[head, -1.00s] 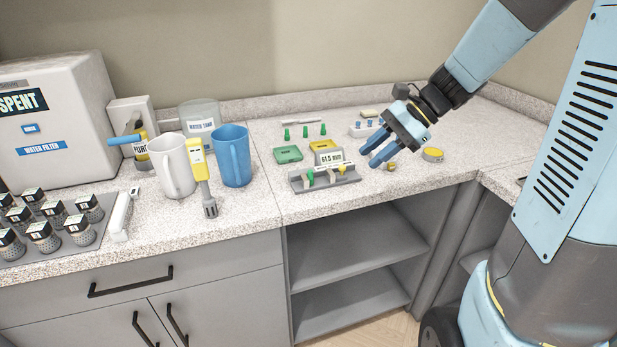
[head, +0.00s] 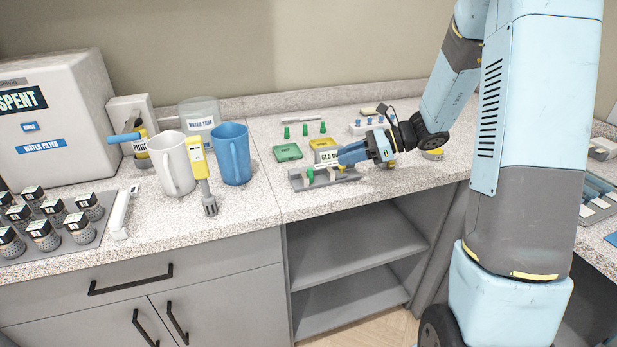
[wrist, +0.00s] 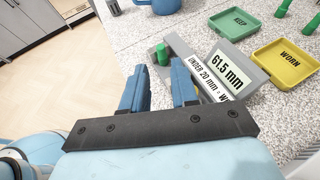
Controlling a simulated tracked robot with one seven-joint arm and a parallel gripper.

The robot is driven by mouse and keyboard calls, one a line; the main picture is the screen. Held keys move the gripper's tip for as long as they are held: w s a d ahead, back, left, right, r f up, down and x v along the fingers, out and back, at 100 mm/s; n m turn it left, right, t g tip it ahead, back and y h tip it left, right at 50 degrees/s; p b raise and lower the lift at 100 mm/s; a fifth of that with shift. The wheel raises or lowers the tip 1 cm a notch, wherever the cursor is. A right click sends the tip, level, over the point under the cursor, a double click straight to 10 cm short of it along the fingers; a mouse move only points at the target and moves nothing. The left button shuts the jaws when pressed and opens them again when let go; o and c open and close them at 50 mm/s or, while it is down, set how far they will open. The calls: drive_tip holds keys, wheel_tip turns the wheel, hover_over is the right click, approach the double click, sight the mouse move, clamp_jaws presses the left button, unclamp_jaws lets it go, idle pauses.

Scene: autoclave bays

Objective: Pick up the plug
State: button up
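Several green plugs show. One green plug (head: 310,176) stands in the grey gauge holder (head: 325,184); the wrist view shows it (wrist: 162,53) just beyond my fingertips. Three more stand in a row behind, one of them a green plug (head: 305,130). My gripper (head: 345,154) is low over the right part of the holder, fingers pointing left. In the wrist view my gripper (wrist: 158,78) is open, with a gap between its blue fingers and nothing clearly held.
A green KEEP tray (wrist: 238,23) and a yellow WORN tray (wrist: 287,62) lie behind the holder, by a 61.5 mm display (wrist: 228,70). A blue jug (head: 234,155) and a white jug (head: 172,165) stand left. The counter front edge is close.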

sight(311, 169)
drive_tip(key=x, duration=0.9)
drive_tip(key=shift+s+d+f, duration=0.1)
drive_tip(key=shift+d+f, duration=0.05)
drive_tip(key=shift+f, duration=0.2)
clamp_jaws()
